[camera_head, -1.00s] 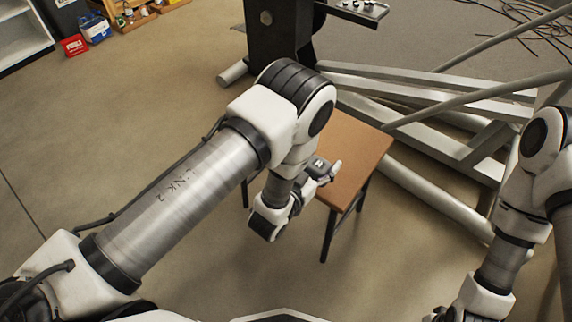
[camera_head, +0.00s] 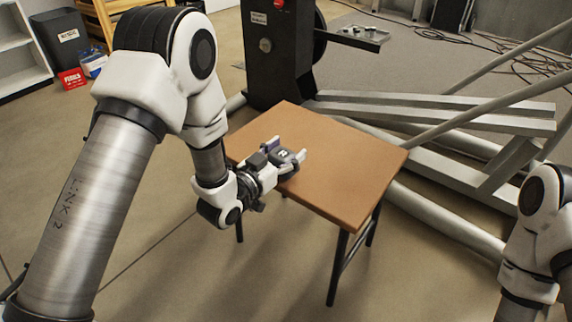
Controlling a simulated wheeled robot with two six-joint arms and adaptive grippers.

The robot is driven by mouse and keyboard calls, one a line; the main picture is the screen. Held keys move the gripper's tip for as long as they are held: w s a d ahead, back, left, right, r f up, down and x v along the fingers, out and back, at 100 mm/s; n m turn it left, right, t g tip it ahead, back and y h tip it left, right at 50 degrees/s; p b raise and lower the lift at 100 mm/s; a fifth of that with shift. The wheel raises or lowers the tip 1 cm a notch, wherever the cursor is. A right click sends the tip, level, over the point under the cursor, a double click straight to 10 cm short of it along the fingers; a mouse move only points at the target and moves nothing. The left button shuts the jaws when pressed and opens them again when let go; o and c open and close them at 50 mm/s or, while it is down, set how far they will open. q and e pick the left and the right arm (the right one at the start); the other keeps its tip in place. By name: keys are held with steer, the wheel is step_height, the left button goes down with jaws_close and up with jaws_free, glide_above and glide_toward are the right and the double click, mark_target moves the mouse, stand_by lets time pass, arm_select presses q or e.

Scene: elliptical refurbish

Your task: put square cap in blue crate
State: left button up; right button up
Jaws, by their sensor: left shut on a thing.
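My left gripper (camera_head: 287,152) reaches in from the left, over the wooden table. It is shut on a small dark block with a pale mark on top, which appears to be the square cap (camera_head: 284,157). The fingers partly hide it, and it seems held above the tabletop.
The small brown table (camera_head: 345,180) has a bare top. Grey metal beams (camera_head: 440,115) and a black machine column (camera_head: 280,55) stand behind it. A red box (camera_head: 72,78) and a blue-and-white box (camera_head: 94,65) sit by the shelves at back left.

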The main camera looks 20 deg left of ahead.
arm_select(q)
step_height(320, 180, down, 3)
steer(key=shift+r+b, duration=0.2)
steer(key=shift+b, duration=0.15)
steer(key=shift+r, duration=0.15)
steer(key=o, duration=1.8)
steer(key=shift+c, duration=0.2)
arm_select(e)
steer(key=shift+f, duration=0.85)
